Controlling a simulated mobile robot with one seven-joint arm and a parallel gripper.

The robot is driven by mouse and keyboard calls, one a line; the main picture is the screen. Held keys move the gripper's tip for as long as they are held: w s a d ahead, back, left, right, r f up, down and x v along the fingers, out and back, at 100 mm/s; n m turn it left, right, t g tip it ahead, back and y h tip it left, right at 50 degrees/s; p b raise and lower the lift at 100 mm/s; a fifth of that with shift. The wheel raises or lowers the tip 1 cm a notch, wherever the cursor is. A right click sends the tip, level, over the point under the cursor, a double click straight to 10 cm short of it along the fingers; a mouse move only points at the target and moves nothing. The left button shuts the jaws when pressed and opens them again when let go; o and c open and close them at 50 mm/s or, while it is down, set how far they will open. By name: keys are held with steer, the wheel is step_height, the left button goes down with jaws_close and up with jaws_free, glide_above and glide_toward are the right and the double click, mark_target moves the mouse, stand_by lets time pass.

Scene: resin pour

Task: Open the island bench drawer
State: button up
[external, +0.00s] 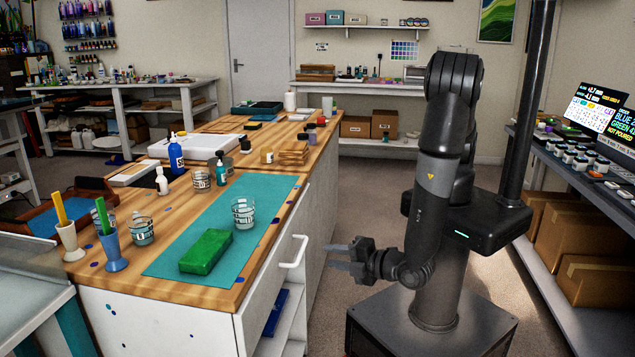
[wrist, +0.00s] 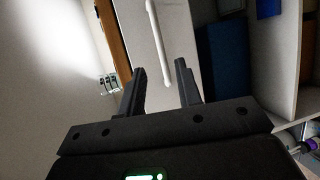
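The island bench (external: 325,150) has a wooden top and white sides. Its drawer has a white front (external: 262,280) with a pale bar handle (external: 294,252), below the top's right edge. The drawer front looks flush with the bench side. My gripper (external: 328,256) is open and empty, to the right of the handle and apart from it in the external view. In the wrist view the two dark fingers (wrist: 161,82) are spread, with the handle (wrist: 159,45) ahead between them, running nearly upright in the picture. The drawer front (wrist: 183,30) shows behind it.
An open shelf with blue items (external: 274,312) lies below the drawer. A green block (external: 206,251) and a glass cup (external: 243,212) sit on a teal mat (external: 170,262) above. A shelving unit with cardboard boxes (external: 590,250) stands at right. Floor between is clear.

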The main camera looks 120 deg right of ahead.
mark_target(302, 249)
steer(key=x, duration=1)
steer(key=shift+w+d, duration=0.1)
steer(key=shift+d, duration=0.2)
steer(key=shift+c, duration=0.4)
jaws_close()
